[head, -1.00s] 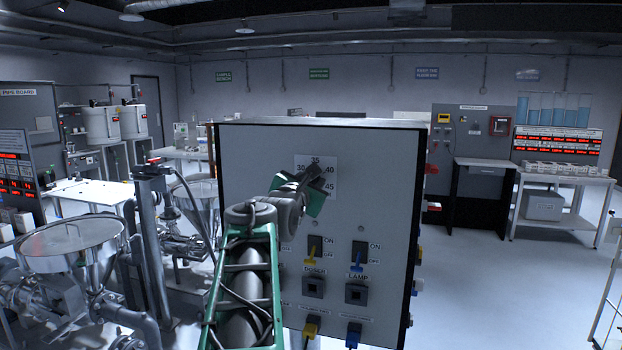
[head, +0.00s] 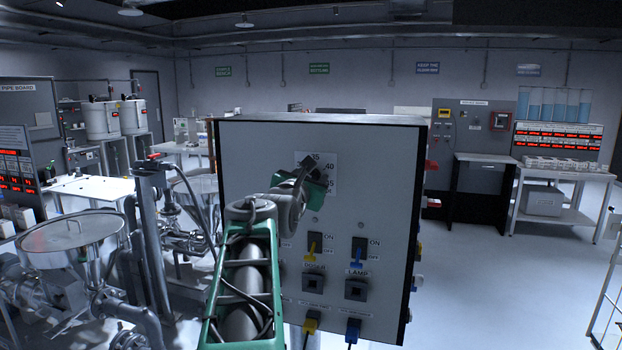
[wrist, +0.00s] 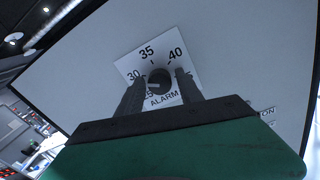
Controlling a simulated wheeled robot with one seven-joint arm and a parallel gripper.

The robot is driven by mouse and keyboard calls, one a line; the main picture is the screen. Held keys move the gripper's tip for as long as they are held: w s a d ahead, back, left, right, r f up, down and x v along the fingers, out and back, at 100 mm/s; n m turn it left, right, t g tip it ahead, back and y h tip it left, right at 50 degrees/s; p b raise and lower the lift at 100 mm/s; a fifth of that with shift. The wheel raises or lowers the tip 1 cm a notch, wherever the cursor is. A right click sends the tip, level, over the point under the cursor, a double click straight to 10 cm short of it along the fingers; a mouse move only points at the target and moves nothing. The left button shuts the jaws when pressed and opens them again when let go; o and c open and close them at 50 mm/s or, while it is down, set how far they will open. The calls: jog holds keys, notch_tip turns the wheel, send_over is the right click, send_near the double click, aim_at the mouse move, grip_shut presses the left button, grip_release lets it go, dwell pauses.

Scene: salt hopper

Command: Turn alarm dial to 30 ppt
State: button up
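The alarm dial (wrist: 159,79) is a dark round knob on a white scale plate (wrist: 135,62) marked 30, 35 and 40, with ALARM below it. A label at the lower left is partly hidden by a finger. A small light mark on the knob seems to point to the lower left, below 30. My gripper (wrist: 160,86) has its two dark fingers apart, one on each side of the knob, with slim gaps visible. In the head view my gripper (head: 308,172) is in front of the plate and hides the knob.
The dial is on a grey panel box (head: 385,200). A steel hopper (head: 70,240) stands at the left. The floor right of the box is clear.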

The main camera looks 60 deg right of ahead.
jog(key=shift+o, duration=0.7)
jog(key=s+a+b, duration=0.1)
jog(key=a+b, duration=0.1)
jog(key=a, duration=0.5)
jog(key=shift+s+a, duration=0.25)
jog(key=shift+a, duration=0.1)
